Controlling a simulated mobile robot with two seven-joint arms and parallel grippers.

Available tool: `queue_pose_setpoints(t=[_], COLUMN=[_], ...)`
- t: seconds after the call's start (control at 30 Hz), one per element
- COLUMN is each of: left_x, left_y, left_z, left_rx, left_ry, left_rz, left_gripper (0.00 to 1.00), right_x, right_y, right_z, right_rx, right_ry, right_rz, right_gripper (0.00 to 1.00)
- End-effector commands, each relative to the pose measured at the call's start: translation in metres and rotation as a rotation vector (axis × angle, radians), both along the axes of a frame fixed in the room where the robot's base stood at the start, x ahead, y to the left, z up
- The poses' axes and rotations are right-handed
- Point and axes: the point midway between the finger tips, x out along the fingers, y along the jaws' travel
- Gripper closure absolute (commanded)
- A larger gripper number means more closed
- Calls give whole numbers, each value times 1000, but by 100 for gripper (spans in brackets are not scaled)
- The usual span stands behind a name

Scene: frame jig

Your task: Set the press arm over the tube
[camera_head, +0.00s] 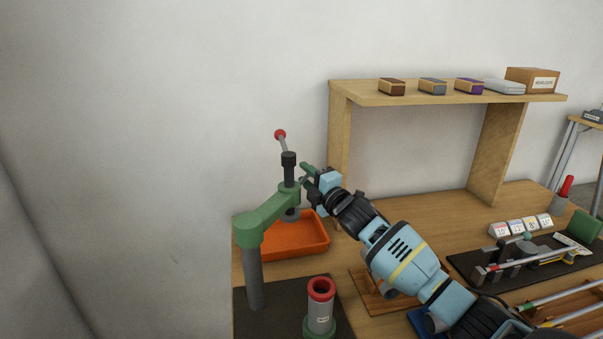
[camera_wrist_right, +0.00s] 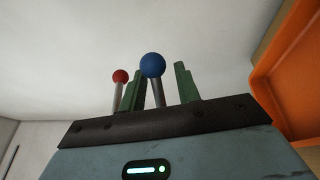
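The press has a grey post and a green press arm (camera_head: 268,212), which reaches back and right to a dark spindle (camera_head: 289,170) topped by a lever with a red ball (camera_head: 280,134). The red ball also shows in the right wrist view (camera_wrist_right: 120,76). The grey tube (camera_head: 319,313) with a red rim stands upright on a green base in front, apart from the arm's end. My right gripper (camera_head: 305,174) is at the press arm's end. Its green fingers stand apart around a rod with a blue ball (camera_wrist_right: 153,66), with gaps visible; the head view hides this ball. My left gripper is out of view.
An orange tray (camera_head: 285,250) lies behind and below the press arm. A wooden shelf (camera_head: 440,98) with small boxes stands at the back. A dark mat (camera_head: 465,266) with a metal fixture and numbered blocks (camera_head: 520,226) are at right.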

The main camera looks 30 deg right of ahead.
Motion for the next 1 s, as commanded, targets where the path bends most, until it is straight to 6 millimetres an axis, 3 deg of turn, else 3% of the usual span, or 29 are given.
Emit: queue_pose_setpoints(t=[0.23,0.5,1.0], left_x=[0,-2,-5], left_y=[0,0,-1], left_z=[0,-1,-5], left_rx=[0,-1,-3], left_ry=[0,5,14], left_rz=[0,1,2], left_gripper=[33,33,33], right_x=[0,0,5], right_y=[0,0,1], right_z=[1,1,1], right_rx=[0,0,0], right_ry=[-1,-1,-1], right_rz=[0,-1,-7], right_gripper=[67,100,100])
